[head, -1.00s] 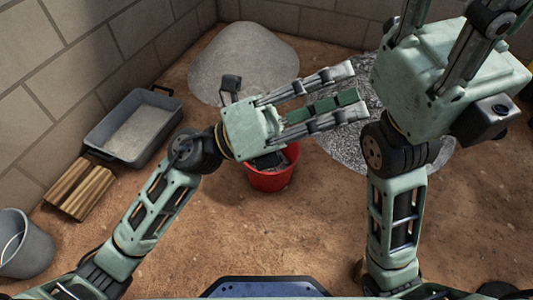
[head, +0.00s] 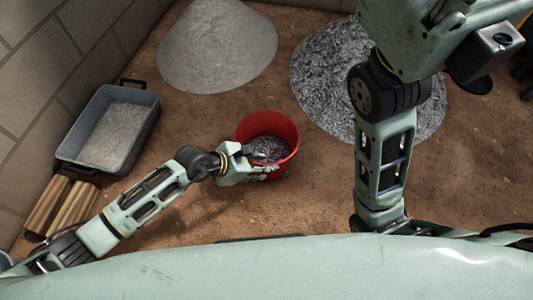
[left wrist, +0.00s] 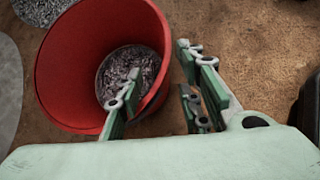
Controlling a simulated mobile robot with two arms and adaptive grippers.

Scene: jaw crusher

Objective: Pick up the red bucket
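The red bucket (head: 284,170) stands upright on the dirt floor in the middle of the head view, with grey crushed stone (head: 268,149) inside. It fills the upper left of the left wrist view (left wrist: 75,65). My left gripper (head: 265,168) is at the bucket's near left side, low by the rim. In the left wrist view my left gripper (left wrist: 158,62) is open, with one finger overlapping the bucket's inside and the others outside its wall. I cannot tell whether they touch it. My right gripper is out of view; only its arm shows at the right.
A pale gravel pile (head: 218,45) and a darker stone pile (head: 325,80) lie behind the bucket. A grey tray (head: 143,140) and wooden boards (head: 62,208) are at the left by the block wall (head: 70,50). Bare floor (head: 310,210) lies to the bucket's right.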

